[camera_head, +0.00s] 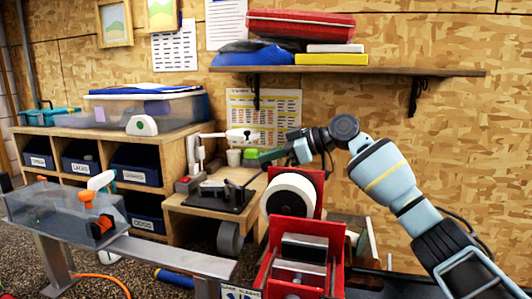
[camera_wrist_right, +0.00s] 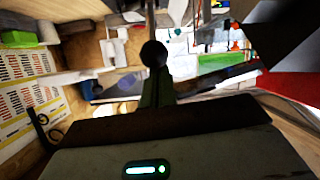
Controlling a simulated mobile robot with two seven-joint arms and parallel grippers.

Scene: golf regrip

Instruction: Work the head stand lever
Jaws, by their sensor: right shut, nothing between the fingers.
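My right gripper (camera_head: 268,157) is shut and empty, reaching left over the wooden bench behind the red stand; it also shows in the right wrist view (camera_wrist_right: 157,92). In that view a round black knob (camera_wrist_right: 153,54) appears just beyond the fingertips, with a thin dark rod above it. It looks like a lever knob, but I cannot tell whether the fingers touch it. In the head view a black device (camera_head: 218,196) with a thin upright rod sits on the bench below the gripper. My left gripper is not in view.
A red stand (camera_head: 296,230) with a white roll (camera_head: 288,193) stands in front of my right arm. A grey rail (camera_head: 170,256) and a clear box with orange clamps (camera_head: 90,200) are at left. A wall shelf (camera_head: 345,71) hangs above. Cubbies hold blue bins (camera_head: 133,167).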

